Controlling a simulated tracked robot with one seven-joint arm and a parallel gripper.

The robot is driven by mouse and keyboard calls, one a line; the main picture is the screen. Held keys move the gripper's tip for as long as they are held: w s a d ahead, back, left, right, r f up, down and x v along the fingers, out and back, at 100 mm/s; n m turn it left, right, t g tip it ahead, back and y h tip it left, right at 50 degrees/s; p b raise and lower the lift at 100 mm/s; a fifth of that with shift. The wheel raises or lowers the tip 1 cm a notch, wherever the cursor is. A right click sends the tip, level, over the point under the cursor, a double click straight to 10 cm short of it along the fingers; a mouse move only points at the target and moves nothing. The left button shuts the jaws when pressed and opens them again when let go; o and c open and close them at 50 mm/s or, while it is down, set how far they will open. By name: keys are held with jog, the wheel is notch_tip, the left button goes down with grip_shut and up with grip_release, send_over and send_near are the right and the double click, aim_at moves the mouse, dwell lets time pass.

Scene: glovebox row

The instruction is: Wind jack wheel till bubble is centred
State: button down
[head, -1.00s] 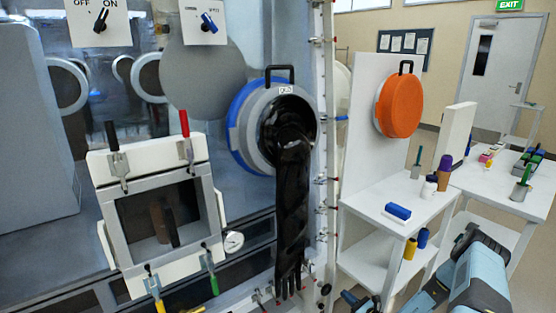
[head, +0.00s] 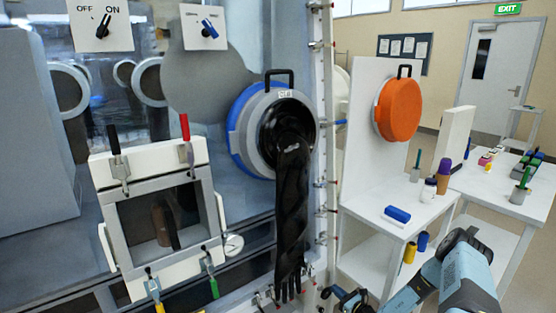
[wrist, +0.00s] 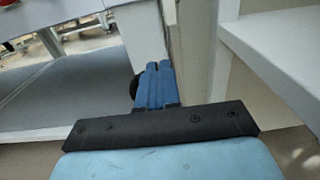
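I cannot make out a jack wheel or a level's bubble for certain in either view. My gripper (wrist: 158,68) shows in the wrist view with its two blue fingers side by side, shut, with nothing seen between them. A dark round thing (wrist: 135,87) shows just left of the fingers, partly hidden; I cannot tell what it is or whether they touch it. In the head view my gripper is low at the bottom edge, near the foot of the white post, and partly cut off.
The glovebox port (head: 245,130) with its hanging black glove (head: 291,215) is left of the post. A clamped window frame (head: 107,209) and a gauge (head: 233,245) stand further left. A white bench (head: 375,208) with a blue block (head: 398,214) is at right, close to my arm.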

jog(key=shift+w+a+r, duration=0.1)
jog(key=shift+a+r, duration=0.05)
jog(key=shift+a, duration=0.35)
jog(key=shift+w+a+r, duration=0.1)
jog(key=shift+a+r, duration=0.05)
jog(key=shift+a, duration=0.3)
jog(key=shift+s+a, duration=0.55)
jog(key=shift+a, duration=0.05)
jog(key=shift+s+a, duration=0.1)
jog(key=shift+s+a+f, duration=0.15)
jog(key=shift+s+a, duration=0.2)
jog(key=shift+a, duration=0.15)
jog(key=shift+a+r, duration=0.1)
jog(key=shift+r, duration=0.25)
dwell(0.5)
send_near(327, 292)
jog(key=shift+w+a+r, duration=0.2)
jog(key=shift+a+r, duration=0.4)
jog(key=shift+r, duration=0.05)
jog(key=shift+w+a+r, duration=0.25)
jog(key=shift+a+r, duration=0.35)
jog(key=shift+r, duration=0.05)
